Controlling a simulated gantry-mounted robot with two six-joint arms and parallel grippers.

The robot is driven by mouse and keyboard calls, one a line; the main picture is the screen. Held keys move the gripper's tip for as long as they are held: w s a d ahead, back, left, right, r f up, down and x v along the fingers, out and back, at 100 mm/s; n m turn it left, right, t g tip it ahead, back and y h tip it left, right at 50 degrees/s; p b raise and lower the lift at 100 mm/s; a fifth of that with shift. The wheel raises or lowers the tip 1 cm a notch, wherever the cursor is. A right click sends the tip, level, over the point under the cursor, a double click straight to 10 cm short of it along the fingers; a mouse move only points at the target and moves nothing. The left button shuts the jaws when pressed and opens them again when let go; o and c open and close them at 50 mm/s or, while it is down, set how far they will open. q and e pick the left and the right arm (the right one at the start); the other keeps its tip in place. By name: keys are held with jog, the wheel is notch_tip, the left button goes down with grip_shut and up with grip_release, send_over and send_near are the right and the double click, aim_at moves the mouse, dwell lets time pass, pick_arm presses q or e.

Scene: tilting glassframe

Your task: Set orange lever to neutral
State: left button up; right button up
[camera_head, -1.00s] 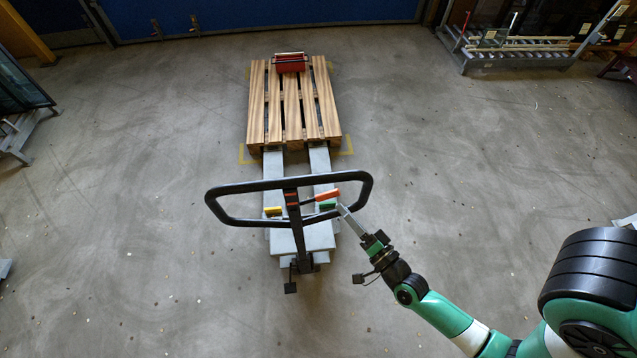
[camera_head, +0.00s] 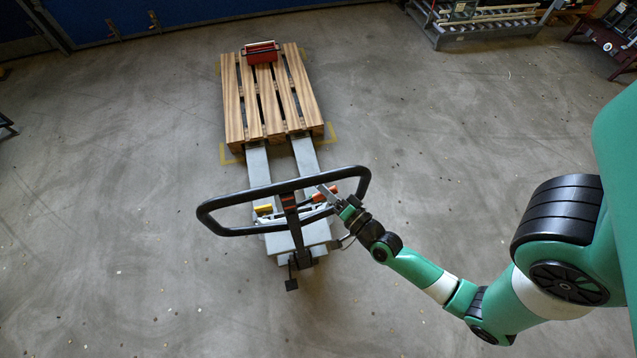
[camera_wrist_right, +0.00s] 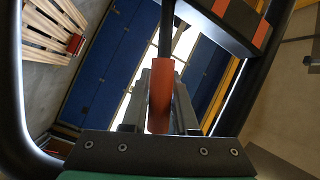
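The orange lever (camera_head: 322,196) sits on the right side of the black handle loop (camera_head: 232,199) of a pallet truck. My right gripper (camera_head: 328,194) reaches it from the lower right, inside the loop's right end. In the right wrist view the orange lever (camera_wrist_right: 160,95) lies in line between the grey fingers of my right gripper (camera_wrist_right: 160,92). The fingers sit close along both sides of it. Whether they press on it cannot be told. A yellow lever (camera_head: 264,209) is on the handle's left side. My left gripper is not in view.
The truck's grey forks (camera_head: 258,168) run into a wooden pallet (camera_head: 236,110), which carries a red object (camera_head: 262,54) at its far end. The handle loop surrounds the gripper closely. Open concrete floor lies around the truck. Racks (camera_head: 480,22) stand at the back right.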

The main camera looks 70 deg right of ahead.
grip_shut()
dwell(1.1)
